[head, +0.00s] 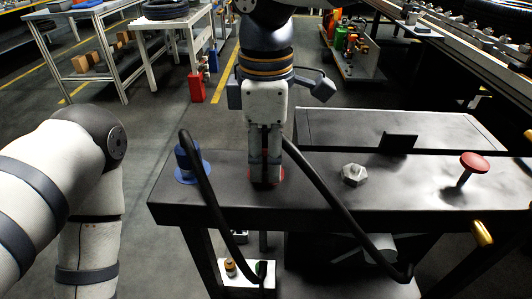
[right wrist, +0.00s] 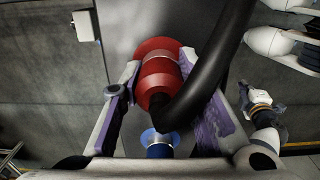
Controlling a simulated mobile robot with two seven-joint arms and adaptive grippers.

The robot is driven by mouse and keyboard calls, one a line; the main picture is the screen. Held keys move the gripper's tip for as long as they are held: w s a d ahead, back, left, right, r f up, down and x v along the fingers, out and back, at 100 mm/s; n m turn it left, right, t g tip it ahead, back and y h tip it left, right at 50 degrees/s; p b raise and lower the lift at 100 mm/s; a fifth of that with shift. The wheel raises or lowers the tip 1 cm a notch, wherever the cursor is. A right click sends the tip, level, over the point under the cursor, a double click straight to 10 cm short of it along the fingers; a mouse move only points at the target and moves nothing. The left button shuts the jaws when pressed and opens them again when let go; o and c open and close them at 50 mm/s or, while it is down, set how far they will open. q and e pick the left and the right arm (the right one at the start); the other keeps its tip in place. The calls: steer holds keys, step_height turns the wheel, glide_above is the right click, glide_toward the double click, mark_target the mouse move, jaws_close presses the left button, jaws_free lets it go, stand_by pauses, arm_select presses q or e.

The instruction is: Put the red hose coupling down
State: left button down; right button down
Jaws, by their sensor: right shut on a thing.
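The red hose coupling (right wrist: 160,76) is a red cylinder with a wide flange and a black hose. My right gripper (head: 265,172) points down and is shut on it, one finger on each side. In the head view only its red flange shows, at or just above the dark table top; I cannot tell whether it touches. In the right wrist view, my right gripper (right wrist: 166,92) has purple pads against the coupling. My left arm enters the head view from the left; I cannot make out its gripper.
A blue coupling (head: 190,163) stands upright on the dark table (head: 320,199), left of my right gripper. A metal nut (head: 354,174), a dark bracket (head: 398,143) and a red-topped knob (head: 473,164) are to the right. A black hose (head: 345,210) hangs over the front edge.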

mark_target(266, 145)
steer(key=c, duration=1.2)
jaws_free()
steer(key=shift+f, duration=0.15)
step_height(266, 145, up, 12)
steer(key=shift+r, duration=0.2)
